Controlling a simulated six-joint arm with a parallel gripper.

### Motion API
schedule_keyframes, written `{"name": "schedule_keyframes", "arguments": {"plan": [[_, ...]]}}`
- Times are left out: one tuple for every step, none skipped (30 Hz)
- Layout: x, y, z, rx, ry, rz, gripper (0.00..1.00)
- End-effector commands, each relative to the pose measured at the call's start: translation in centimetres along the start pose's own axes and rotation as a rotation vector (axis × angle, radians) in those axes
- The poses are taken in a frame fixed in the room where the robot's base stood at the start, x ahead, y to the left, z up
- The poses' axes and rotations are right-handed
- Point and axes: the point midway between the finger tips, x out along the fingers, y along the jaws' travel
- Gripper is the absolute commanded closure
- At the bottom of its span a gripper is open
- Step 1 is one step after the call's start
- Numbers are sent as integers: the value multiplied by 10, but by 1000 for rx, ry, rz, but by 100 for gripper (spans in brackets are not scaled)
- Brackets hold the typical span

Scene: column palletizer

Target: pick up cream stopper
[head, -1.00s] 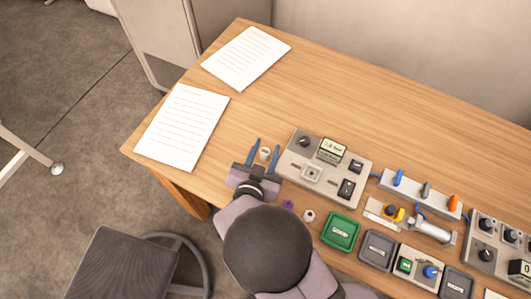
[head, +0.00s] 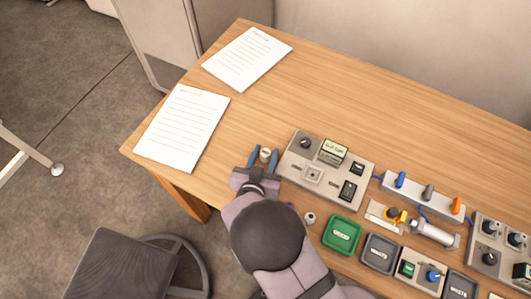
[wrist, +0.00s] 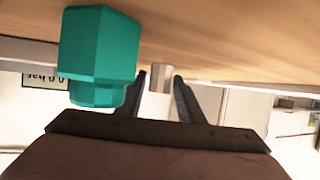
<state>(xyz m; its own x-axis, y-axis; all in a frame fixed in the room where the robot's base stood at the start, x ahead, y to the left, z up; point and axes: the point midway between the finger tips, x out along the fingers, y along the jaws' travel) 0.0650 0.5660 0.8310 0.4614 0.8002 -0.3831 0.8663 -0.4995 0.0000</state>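A small cream stopper (head: 265,154) stands upright on the wooden table, just left of the grey control panel. My gripper (head: 263,156) is low at the table, with one finger on each side of the stopper. In the wrist view, the stopper (wrist: 161,78) shows between the fingertips of my open gripper (wrist: 160,76), and narrow gaps seem to remain on both sides. That view is upside down, with the tabletop along the top.
A teal hexagonal piece (wrist: 100,45) stands close to my gripper in the wrist view; my arm hides it in the head view. The grey panel (head: 328,188) is close on the right. A small whitish part (head: 309,218) and a green tray (head: 341,234) lie nearer. Paper sheets (head: 182,128) lie left.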

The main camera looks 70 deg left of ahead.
Motion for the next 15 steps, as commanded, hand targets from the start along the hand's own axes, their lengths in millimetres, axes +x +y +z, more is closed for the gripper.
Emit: {"name": "schedule_keyframes", "arguments": {"plan": [[2,0,0,0,-1,1,66],[3,1,0,-1,-1,1,66],[4,1,0,-1,-1,1,66],[4,1,0,-1,-1,1,66],[4,1,0,-1,-1,1,66],[4,1,0,-1,-1,1,66],[4,1,0,0,-1,1,66],[4,1,0,0,-1,1,66],[4,1,0,0,0,1,66],[4,1,0,0,0,1,66],[4,0,0,0,0,1,73],[4,0,0,0,0,1,82],[4,0,0,0,0,1,90],[4,0,0,0,0,1,97],[4,0,0,0,0,1,97]]}}
